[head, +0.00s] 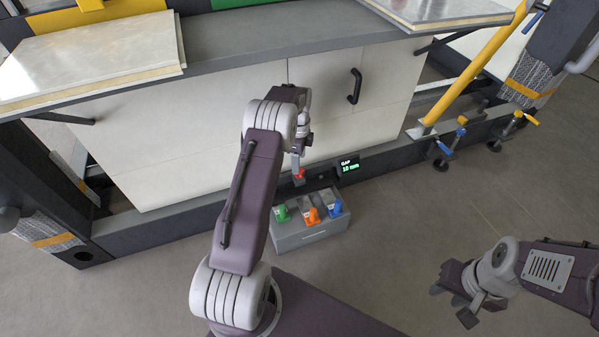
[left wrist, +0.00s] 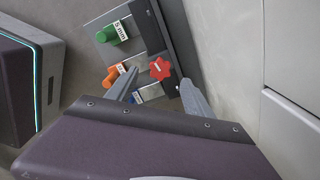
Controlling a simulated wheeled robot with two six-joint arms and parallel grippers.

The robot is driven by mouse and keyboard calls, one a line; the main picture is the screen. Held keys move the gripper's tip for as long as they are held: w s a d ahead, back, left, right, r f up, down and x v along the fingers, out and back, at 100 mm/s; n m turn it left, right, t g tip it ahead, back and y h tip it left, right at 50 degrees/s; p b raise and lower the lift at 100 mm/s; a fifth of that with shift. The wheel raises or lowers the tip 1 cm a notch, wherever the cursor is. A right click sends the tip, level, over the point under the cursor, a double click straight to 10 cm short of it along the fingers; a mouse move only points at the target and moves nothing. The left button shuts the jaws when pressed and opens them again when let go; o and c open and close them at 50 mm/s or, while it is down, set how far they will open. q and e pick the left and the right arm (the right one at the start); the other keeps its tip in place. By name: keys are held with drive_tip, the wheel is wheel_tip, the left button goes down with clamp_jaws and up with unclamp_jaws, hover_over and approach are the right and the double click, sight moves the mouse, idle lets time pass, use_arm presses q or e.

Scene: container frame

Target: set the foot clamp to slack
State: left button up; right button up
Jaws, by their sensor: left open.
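A red star-shaped knob (left wrist: 159,68) sits on a dark rail in the left wrist view; it also shows small and red in the head view (head: 299,175), low in front of the white panel. No label shows whether it is the foot clamp, and its setting cannot be read. My left gripper (left wrist: 158,84) is open, with its fingers on either side of the knob in the picture; contact cannot be told. In the head view, my left gripper (head: 299,160) points down above the knob. My right gripper (head: 454,301) is open and empty at the lower right, over bare floor.
A grey box (head: 312,233) holds green, orange and blue handled pieces; the green one's label reads 5 mm. A display (head: 348,166) reads GAP 10 mm. Blue-handled (head: 461,132) and yellow-handled (head: 530,118) clamps stand at right.

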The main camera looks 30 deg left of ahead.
use_arm(q)
wheel_tip(320, 180, down, 5)
drive_tip(key=b, duration=0.3)
drive_tip(key=shift+f, duration=0.1)
use_arm(e)
wheel_tip(320, 180, down, 4)
drive_tip(key=shift+f, duration=0.1)
